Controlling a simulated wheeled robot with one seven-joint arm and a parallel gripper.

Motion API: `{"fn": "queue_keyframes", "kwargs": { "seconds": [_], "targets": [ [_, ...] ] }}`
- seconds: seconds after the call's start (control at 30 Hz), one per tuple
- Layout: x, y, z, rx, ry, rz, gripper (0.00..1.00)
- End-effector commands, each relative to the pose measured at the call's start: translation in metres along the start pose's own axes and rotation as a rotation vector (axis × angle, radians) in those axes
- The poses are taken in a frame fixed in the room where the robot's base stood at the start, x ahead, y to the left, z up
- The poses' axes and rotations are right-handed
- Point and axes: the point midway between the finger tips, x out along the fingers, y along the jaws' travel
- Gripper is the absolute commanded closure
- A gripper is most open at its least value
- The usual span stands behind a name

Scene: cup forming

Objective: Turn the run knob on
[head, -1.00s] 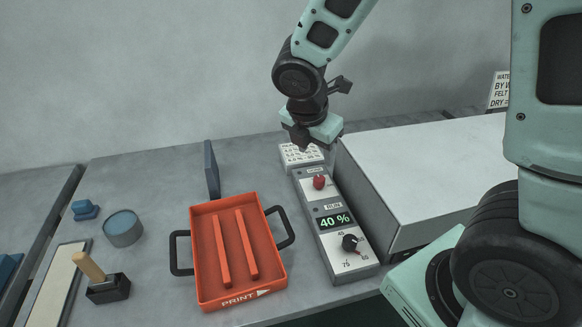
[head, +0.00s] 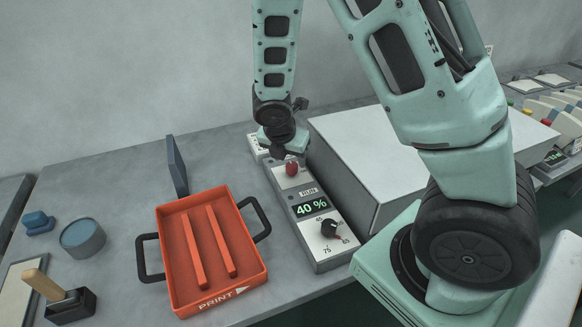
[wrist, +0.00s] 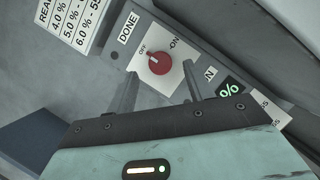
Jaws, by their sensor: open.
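The red run knob (head: 292,169) sits on a white plate at the far end of the grey control box (head: 318,246). In the wrist view the knob (wrist: 158,64) lies between OFF and ON labels, and its pale mark seems to face the OFF side. My gripper (wrist: 160,70) is open and empty, with its two fingers apart on either side of the knob in the picture. I cannot tell how far above it the tips are. In the head view my gripper (head: 282,152) is just above and behind the knob.
A display (head: 311,208) reads 40 %, with a black dial (head: 330,228) nearer the front. A large pale block (head: 345,140) stands close on the right. An orange tray (head: 262,272) with two bars is on the left. A white chart (wrist: 70,22) lies beyond the box.

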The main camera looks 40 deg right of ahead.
Motion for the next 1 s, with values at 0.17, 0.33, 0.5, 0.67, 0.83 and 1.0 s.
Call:
{"fn": "queue_keyframes", "kwargs": {
  "seconds": [0.17,0.33,0.5,0.67,0.83,1.0],
  "targets": [
    [0.027,0.000,-0.001,-0.001,0.000,-0.002,0.48],
    [0.037,0.000,0.000,-0.001,0.000,0.000,0.48],
    [0.038,0.000,0.000,0.000,0.000,0.000,0.48],
    [0.038,0.000,0.000,0.000,0.000,0.000,0.56],
    [0.038,0.000,0.000,0.000,0.000,0.000,0.93],
    [0.037,0.000,0.000,0.005,0.000,-0.002,0.92]
  ]
}}
